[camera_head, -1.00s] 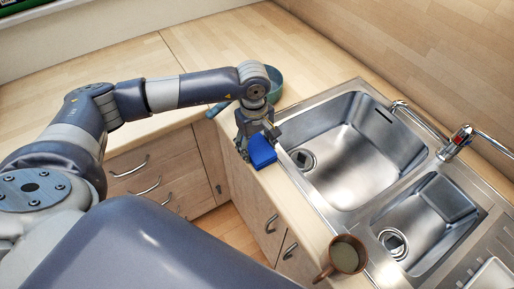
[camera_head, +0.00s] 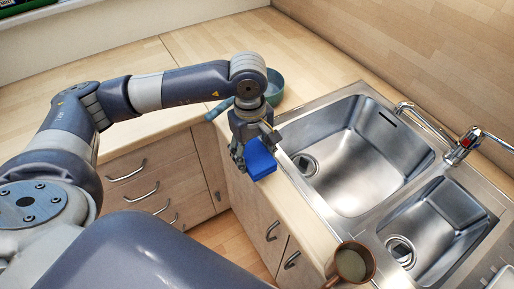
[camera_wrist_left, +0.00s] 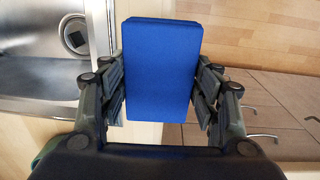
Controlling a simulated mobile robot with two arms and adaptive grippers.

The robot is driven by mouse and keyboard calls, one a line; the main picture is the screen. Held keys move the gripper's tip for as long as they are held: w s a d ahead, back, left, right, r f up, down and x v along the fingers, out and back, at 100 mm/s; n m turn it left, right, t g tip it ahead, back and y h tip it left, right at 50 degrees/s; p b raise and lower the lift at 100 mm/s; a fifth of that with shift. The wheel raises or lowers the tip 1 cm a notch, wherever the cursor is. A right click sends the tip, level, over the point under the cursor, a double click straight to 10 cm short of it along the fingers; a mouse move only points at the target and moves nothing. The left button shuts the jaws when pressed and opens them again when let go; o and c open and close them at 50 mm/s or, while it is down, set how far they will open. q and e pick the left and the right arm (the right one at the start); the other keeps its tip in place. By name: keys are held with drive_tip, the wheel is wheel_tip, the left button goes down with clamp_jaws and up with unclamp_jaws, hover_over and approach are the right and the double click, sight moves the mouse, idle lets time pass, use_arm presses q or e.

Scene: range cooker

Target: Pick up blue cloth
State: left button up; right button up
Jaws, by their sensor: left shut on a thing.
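The blue cloth (camera_head: 260,158) is a flat, folded block at the counter's front edge, left of the sink. My left gripper (camera_head: 252,148) is over it with the fingers pointing down. In the left wrist view the cloth (camera_wrist_left: 160,70) lies between the two fingers of my left gripper (camera_wrist_left: 160,92), one finger along each long side. The gripper is shut on it. Whether the cloth touches the counter cannot be told. My right gripper is not in view.
A double steel sink (camera_head: 343,204) with a tap (camera_head: 462,147) is right of the gripper. A teal pan (camera_head: 273,88) stands behind the gripper. Drawers (camera_head: 150,182) are below the left counter.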

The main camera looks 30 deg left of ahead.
use_arm(q)
drive_tip(key=s+d+r+b, duration=0.1)
drive_tip(key=s+d+b, duration=0.2)
drive_tip(key=s, duration=0.8)
drive_tip(key=shift+d, duration=0.25)
drive_tip(key=o, duration=0.5)
drive_tip(key=shift+c, duration=0.2)
drive_tip(key=c, duration=0.4)
drive_tip(key=shift+r, duration=0.1)
